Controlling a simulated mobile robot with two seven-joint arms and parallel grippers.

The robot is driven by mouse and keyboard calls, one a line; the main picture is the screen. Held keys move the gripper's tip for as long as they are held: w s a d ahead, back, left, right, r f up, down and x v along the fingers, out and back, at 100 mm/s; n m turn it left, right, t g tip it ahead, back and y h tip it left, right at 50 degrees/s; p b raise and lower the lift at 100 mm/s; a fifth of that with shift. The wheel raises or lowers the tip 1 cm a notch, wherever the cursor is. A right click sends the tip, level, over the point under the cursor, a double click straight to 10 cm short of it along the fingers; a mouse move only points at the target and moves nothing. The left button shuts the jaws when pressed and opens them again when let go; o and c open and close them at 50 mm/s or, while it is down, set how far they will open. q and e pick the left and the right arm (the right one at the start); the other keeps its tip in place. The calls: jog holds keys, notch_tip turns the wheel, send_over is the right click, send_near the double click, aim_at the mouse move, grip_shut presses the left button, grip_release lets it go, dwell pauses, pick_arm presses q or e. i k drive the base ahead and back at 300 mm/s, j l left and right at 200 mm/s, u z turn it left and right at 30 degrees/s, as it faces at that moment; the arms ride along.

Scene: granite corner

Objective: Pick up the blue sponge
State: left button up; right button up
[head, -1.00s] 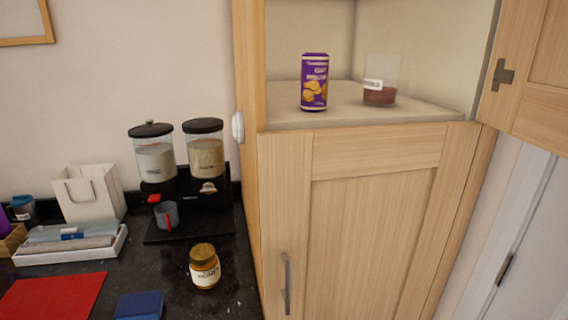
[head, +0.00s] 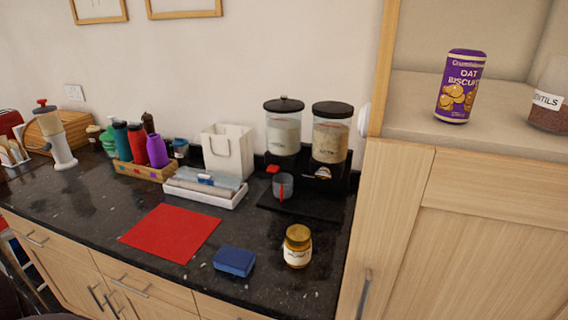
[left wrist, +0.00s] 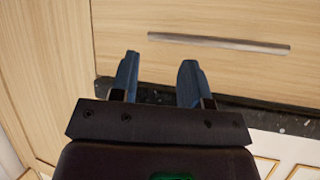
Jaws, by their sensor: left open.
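The blue sponge (head: 234,261) lies flat on the dark granite counter in the head view, near its front edge. It is between the red mat (head: 172,232) and a honey-coloured jar with a gold lid (head: 297,246). My left gripper (left wrist: 160,80) shows in the left wrist view with its two blue fingers apart and nothing between them. It is in front of a wooden drawer front with a bar handle (left wrist: 218,43). The sponge is not in the left wrist view. My right gripper is in neither view.
A twin dispenser (head: 330,132), a white tray with folded cloths (head: 215,199) and a wooden crate of bottles (head: 143,171) stand behind the sponge. A tall cupboard (head: 480,240) bounds the counter at right. Bare counter lies left of the red mat.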

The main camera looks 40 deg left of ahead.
aim_at(232, 259)
jog(key=k+j+u, duration=0.1)
jog(key=j, duration=0.3)
jog(key=k+j+u, duration=0.1)
jog(key=j, duration=0.35)
jog(key=k+j+u, duration=0.1)
jog(key=j, duration=0.35)
jog(key=k, duration=0.05)
